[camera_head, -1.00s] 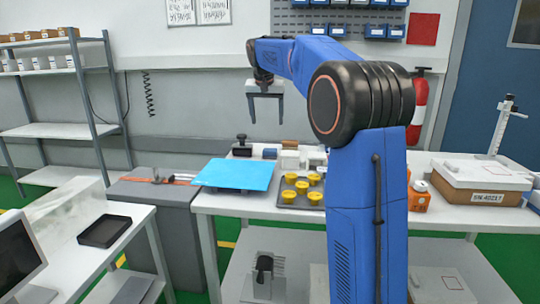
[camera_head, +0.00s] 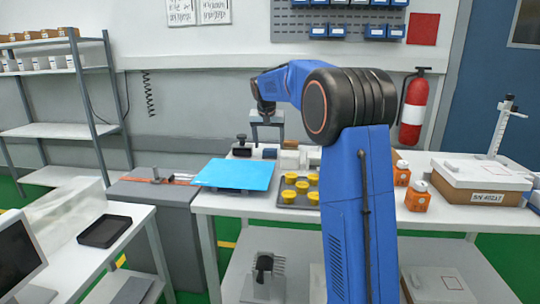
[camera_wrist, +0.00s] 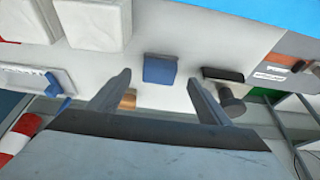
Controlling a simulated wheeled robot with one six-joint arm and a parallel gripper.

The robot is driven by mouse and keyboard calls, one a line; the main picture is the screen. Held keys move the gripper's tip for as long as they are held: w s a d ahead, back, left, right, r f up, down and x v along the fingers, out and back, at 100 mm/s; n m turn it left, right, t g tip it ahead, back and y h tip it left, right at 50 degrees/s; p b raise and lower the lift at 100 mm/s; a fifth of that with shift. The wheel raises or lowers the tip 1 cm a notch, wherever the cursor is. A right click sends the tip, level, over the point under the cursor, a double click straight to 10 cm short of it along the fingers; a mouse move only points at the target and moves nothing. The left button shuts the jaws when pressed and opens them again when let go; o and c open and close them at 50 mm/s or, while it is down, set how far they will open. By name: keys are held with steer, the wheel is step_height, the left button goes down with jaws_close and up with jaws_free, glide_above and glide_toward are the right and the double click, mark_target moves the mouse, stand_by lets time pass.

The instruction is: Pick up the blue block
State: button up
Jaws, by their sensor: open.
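The blue block (camera_head: 269,153) is a small dark blue box on the white table, near its back edge. In the wrist view the blue block (camera_wrist: 160,68) shows between and just beyond the two fingertips. My gripper (camera_head: 267,137) points down above the back of the table, over the block. Its jaws are open and empty, and the fingers also show in the wrist view (camera_wrist: 158,88). The exact height of the fingertips above the block is hard to tell.
A black-handled tool (camera_head: 241,148) stands left of the block, and white blocks (camera_head: 290,158) stand right of it. A light-blue panel (camera_head: 235,174) and a dark tray with several yellow cups (camera_head: 302,189) lie in front.

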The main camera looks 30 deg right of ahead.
mark_target(270, 150)
steer(key=x, duration=0.4)
steer(key=shift+f, duration=0.15)
steer(key=shift+s, duration=0.1)
steer(key=c, duration=1.3)
steer(key=shift+o, duration=0.2)
step_height(270, 150, up, 10)
steer(key=shift+a, duration=0.1)
